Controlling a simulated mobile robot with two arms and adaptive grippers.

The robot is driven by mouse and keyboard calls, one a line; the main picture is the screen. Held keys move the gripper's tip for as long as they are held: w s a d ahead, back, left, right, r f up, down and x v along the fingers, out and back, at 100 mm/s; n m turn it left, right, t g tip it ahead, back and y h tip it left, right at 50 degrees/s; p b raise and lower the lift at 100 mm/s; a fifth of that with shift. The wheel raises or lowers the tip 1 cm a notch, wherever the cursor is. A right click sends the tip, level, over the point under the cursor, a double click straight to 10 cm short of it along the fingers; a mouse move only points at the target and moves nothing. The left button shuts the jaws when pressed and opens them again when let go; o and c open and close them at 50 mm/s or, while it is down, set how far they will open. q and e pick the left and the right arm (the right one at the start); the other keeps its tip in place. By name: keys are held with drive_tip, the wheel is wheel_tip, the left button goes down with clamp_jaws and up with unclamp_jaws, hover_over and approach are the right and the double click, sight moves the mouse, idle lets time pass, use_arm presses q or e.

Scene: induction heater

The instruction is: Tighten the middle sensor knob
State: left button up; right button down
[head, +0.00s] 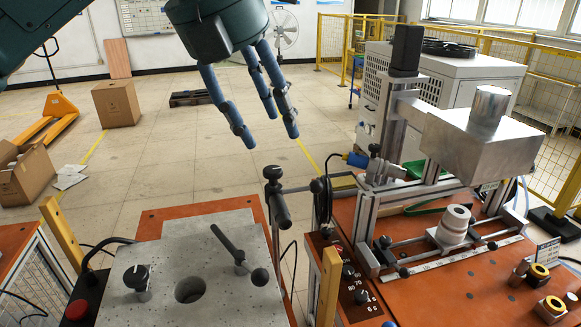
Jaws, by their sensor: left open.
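My left gripper (268,136) hangs from the top of the head view with its blue-grey fingers spread and pointing down. It is open and empty, and appears above the floor behind the machines. On the right machine, small black knobs sit along the metal frame and rail: one (384,243) at the left post, one (404,272) at the front rail, and one (492,246) further right. I cannot tell for sure which is the middle sensor knob. The gripper is apart from all of them. My right gripper is not in view.
A black stand (279,205) rises between the two machines. A metal block (480,145) overhangs the right machine.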

sight(272, 169)
use_arm(q)
drive_tip(key=shift+y, duration=0.6)
drive_tip(key=x, duration=0.3)
drive_tip(key=a+p+x, duration=0.1)
drive_tip(key=x, duration=0.2)
drive_tip(key=w+x, duration=0.1)
drive_tip(key=x, duration=0.2)
drive_tip(key=shift+a, duration=0.45)
drive_tip(key=shift+d+f+t, duration=0.1)
drive_tip(key=shift+f+t, duration=0.2)
drive_tip(key=shift+f, duration=0.15)
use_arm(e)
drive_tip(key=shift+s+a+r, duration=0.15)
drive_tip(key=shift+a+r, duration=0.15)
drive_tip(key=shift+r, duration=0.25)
use_arm(q)
drive_tip(key=c, duration=1.2)
